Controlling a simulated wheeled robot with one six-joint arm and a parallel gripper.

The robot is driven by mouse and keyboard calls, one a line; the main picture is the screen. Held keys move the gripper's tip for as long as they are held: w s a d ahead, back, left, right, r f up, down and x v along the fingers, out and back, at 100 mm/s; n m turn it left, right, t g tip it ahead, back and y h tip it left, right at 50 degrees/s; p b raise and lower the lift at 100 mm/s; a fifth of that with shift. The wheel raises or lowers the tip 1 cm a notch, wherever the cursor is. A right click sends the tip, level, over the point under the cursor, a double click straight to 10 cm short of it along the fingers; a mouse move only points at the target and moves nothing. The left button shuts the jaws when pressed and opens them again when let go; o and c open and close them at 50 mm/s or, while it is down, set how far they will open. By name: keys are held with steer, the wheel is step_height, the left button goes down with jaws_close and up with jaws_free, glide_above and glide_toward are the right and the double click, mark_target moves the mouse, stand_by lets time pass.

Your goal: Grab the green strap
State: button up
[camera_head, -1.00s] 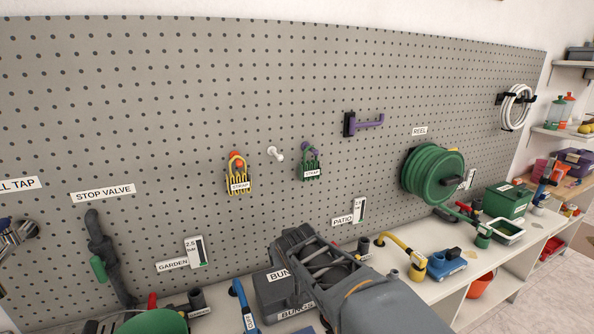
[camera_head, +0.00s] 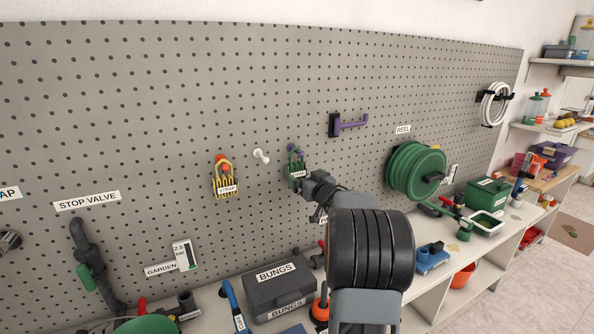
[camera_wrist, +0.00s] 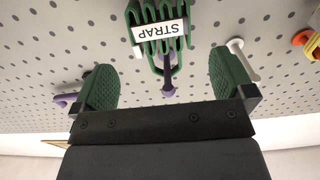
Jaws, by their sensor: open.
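The green strap (camera_head: 294,168) hangs on a purple peg on the grey pegboard, with a white STRAP label on it. In the wrist view the green strap (camera_wrist: 152,15) shows at the top centre, its label upside down and the purple peg (camera_wrist: 167,80) below it. My gripper (camera_wrist: 165,85) is open, with its two green pads apart on either side of the peg. The strap's folds lie beyond the fingertips, not between the pads. In the head view my gripper (camera_head: 308,186) is close to the strap's lower right and partly covers it.
A yellow strap (camera_head: 225,180) hangs to the left, with a white peg (camera_head: 261,156) between the two straps. A purple hook (camera_head: 349,124) and a green hose reel (camera_head: 416,170) are to the right. A BUNGS box (camera_head: 282,290) stands on the bench below.

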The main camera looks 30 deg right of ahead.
mark_target(298, 171)
steer(key=shift+w+d+f+p, duration=0.1)
steer(key=shift+w+d+p, duration=0.2)
steer(key=shift+w, duration=1)
steer(key=shift+w+d+p, duration=0.1)
steer(key=shift+w+p, duration=0.3)
steer(key=shift+w, duration=0.95)
steer(key=shift+w+d+f+p, duration=0.1)
steer(key=shift+w+d+p, duration=0.2)
steer(key=shift+w, duration=1)
steer(key=shift+a, duration=0.1)
steer(key=shift+r, duration=0.1)
steer(key=c, duration=0.9)
steer(key=shift+o, duration=0.2)
